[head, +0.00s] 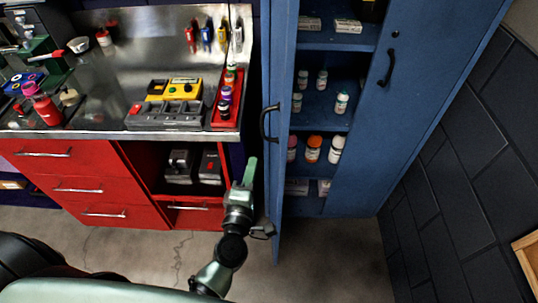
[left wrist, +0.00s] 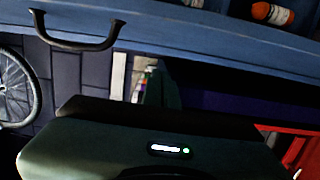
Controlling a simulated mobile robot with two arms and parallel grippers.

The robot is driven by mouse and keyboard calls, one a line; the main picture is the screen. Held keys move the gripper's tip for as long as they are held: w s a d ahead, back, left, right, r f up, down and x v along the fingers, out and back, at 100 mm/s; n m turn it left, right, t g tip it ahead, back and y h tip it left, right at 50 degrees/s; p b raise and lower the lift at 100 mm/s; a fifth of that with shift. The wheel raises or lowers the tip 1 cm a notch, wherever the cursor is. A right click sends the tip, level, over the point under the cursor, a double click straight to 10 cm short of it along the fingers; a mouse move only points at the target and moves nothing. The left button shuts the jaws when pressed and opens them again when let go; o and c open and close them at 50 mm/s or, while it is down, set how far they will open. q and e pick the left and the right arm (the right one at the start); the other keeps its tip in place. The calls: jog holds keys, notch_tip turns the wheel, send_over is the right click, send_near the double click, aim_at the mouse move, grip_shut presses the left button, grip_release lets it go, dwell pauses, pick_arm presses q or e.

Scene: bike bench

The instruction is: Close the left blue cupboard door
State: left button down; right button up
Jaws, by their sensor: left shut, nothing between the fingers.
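The left blue cupboard door (head: 281,60) stands open and shows nearly edge-on in the head view, pointing toward me. Its dark handle (head: 267,122) is on its left face. In the left wrist view a blue panel (left wrist: 190,28) with a dark handle (left wrist: 78,38) crosses the top. My left gripper (head: 249,172) is shut and empty, just left of the door and below the handle. I cannot tell whether it touches the door. My right gripper is not in view.
Open cupboard shelves (head: 318,123) hold several bottles. The right blue door (head: 385,130) is right of them. A red drawer cabinet (head: 90,178) with a metal worktop stands left of my gripper. Concrete floor (head: 325,260) is clear below the cupboard.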

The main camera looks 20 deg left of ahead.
pick_arm(q)
jog(key=shift+w+d+p, duration=0.3)
jog(key=shift+w+d, duration=1.55)
jog(key=shift+w, duration=0.2)
